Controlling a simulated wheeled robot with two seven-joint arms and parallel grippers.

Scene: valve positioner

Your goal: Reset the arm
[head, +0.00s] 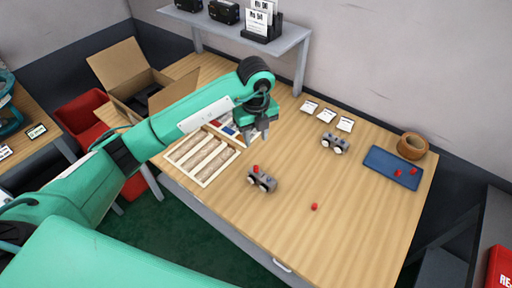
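My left arm reaches in from the left over the wooden table (350,205). My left gripper (258,134) points down above the table, by the right end of a compartmented tray (203,158). Its two fingers look apart, with nothing seen between them. A grey device with a red knob (263,180) sits on the table in front of the gripper, apart from it. A second grey device (335,143) stands farther right. A small red piece (314,206) lies alone on the table. My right gripper is out of view.
A blue mat (392,168) with red pieces and a tan tape roll (411,146) are at the right. White cards (326,116) lie along the back. An open cardboard box (138,78) is at the left, and a shelf (240,32) overhangs the back. The front right is clear.

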